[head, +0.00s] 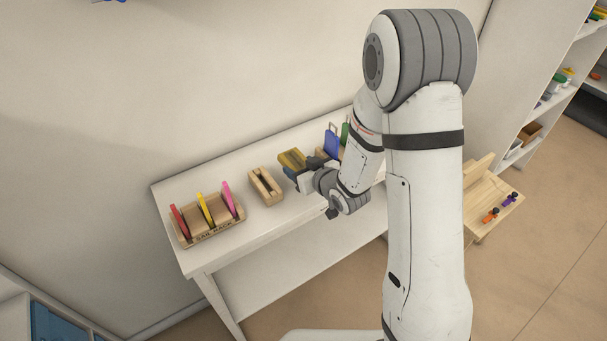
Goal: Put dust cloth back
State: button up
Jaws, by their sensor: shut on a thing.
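A mustard-yellow piece with dark bands (292,159), which looks like the dust cloth, is at my gripper's tip above the white table, in the head view. My gripper (298,176) is shut on it; the fingers are small and partly covered by the wrist, so the exact grip is unclear. A small blue patch shows just below the piece. A pale wooden holder (266,186) with an open slot stands on the table, just left of the gripper. I cannot tell whether the piece touches the table.
A wooden rack (212,235) with red, yellow and pink upright pieces stands at the table's left end. Blue (331,142) and green upright pieces stand behind my arm, partly hidden. The white table's (262,233) front strip is clear. A small wooden stand (480,205) is at right.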

notch_tip(320, 180, down, 3)
jog(key=shift+w+f, duration=0.1)
jog(key=shift+f, duration=0.15)
jog(key=shift+f, duration=0.2)
jog(key=o, duration=1)
jog(key=shift+r, duration=0.1)
